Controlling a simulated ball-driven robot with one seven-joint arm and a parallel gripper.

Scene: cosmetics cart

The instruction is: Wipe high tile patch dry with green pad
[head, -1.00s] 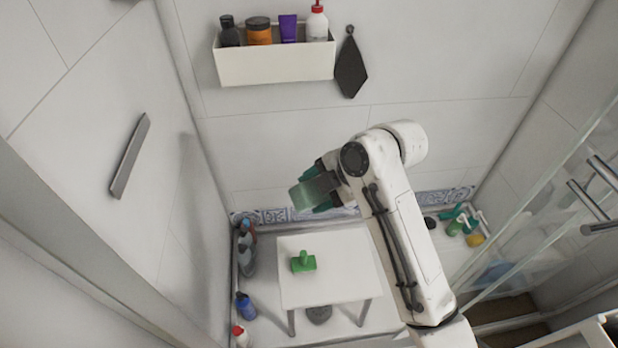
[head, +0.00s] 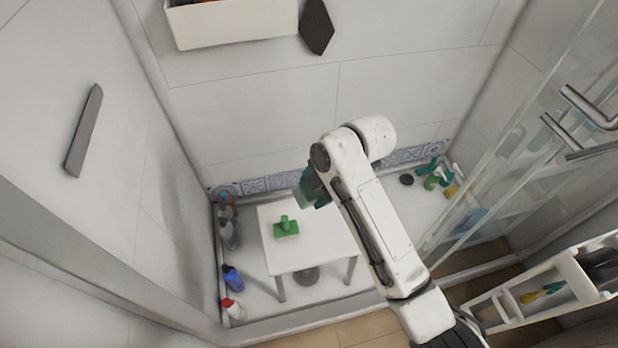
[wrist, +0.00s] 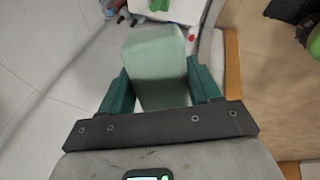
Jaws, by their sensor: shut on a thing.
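My gripper (wrist: 159,72) has dark teal fingers shut on a pale green pad (wrist: 155,45), with one finger on each side of it in the wrist view. In the head view the pad (head: 305,195) shows left of my arm, over the back of the white table, and the arm partly hides the gripper. The pad's far face is hidden in the wrist view. The pale tiled wall (head: 250,105) rises behind. I cannot pick out a wet patch on it.
A green handled tool (head: 286,228) lies on the white table (head: 315,245). Several bottles (head: 233,278) stand left of it. A wall bin (head: 235,27), a dark hanging pad (head: 317,27) and a grey bar (head: 84,130) are on the walls. A glass door (head: 500,130) is at right.

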